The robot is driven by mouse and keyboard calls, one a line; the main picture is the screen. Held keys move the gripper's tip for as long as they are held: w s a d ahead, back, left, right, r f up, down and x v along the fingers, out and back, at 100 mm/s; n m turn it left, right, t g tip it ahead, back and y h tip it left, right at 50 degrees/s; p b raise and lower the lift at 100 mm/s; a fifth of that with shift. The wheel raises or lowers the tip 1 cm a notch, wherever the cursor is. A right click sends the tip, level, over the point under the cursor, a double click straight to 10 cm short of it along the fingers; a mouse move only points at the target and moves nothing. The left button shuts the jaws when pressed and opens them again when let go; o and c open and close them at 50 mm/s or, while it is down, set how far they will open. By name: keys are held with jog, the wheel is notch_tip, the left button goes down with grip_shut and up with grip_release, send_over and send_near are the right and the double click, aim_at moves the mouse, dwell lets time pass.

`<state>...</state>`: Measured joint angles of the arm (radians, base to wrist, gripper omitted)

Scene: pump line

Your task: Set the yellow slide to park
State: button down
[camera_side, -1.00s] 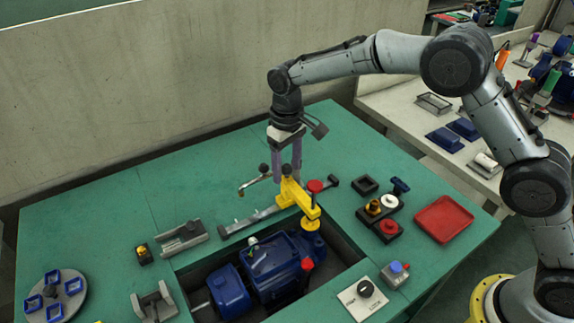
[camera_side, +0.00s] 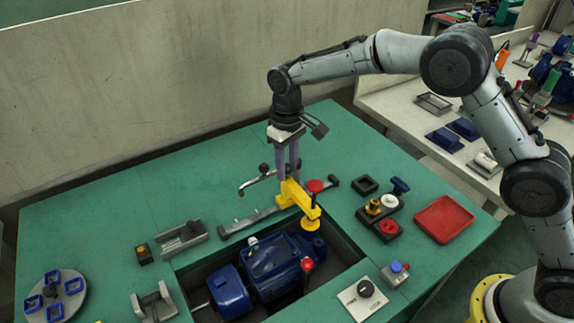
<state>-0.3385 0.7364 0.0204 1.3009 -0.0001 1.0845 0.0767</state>
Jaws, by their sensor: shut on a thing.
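The yellow slide (camera_side: 290,197) sits on a grey rail (camera_side: 250,221) that runs from lower left to upper right across the green table. The slide stands toward the right part of the rail, and its yellow arm reaches out toward the front right over the pit edge. My gripper (camera_side: 287,178) points down from above with its purple fingers close together, shut on the top of the yellow slide. The slide's dark knob is hidden between the fingers. I cannot read any park marking on the rail.
A blue pump (camera_side: 270,265) lies in a sunken pit in front of the rail. A bent metal pipe (camera_side: 255,181) stands just left of my fingers. A dark block with knobs (camera_side: 380,218) and a red tray (camera_side: 444,219) are at the right. The table at the back left is clear.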

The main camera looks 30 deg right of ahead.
dwell(0.7)
jog(key=d, duration=1.2)
jog(key=shift+d+r, duration=0.1)
jog(key=c, duration=0.6)
grip_release()
jog(key=shift+o, duration=0.3)
